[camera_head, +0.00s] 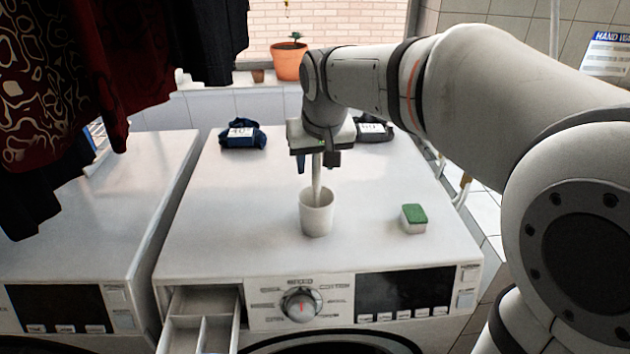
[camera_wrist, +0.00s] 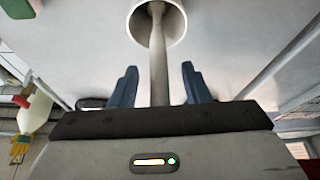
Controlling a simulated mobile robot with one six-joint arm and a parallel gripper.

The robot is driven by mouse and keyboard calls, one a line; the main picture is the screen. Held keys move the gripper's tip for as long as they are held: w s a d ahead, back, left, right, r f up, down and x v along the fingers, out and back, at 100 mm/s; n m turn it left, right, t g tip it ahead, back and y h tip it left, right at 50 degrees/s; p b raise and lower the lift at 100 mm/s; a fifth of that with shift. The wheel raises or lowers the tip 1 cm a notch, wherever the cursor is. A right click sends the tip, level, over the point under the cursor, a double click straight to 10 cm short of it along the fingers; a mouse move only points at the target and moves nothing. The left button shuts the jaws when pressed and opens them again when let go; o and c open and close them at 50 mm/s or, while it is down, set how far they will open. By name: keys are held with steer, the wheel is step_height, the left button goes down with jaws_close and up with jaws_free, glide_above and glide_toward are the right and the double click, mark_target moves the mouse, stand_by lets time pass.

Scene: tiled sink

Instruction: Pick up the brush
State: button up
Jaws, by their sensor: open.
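The brush (camera_head: 317,178) has a pale handle that stands upright in a white cup (camera_head: 316,216) on top of the washing machine. Its lower end is hidden inside the cup. My gripper (camera_head: 311,163) is above the cup, pointing down at the handle. In the wrist view, the two blue fingers of my gripper (camera_wrist: 160,78) are spread apart, one on each side of the brush handle (camera_wrist: 158,62), with a visible gap on both sides. The cup (camera_wrist: 157,22) shows at the top of that view.
A green and white sponge (camera_head: 413,218) lies right of the cup. A dark blue folded cloth (camera_head: 242,134) and a dark grey one (camera_head: 374,130) lie at the back. The detergent drawer (camera_head: 200,318) is pulled out in front. Clothes (camera_head: 70,75) hang at upper left.

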steer(key=shift+x, duration=1.1)
jaws_close()
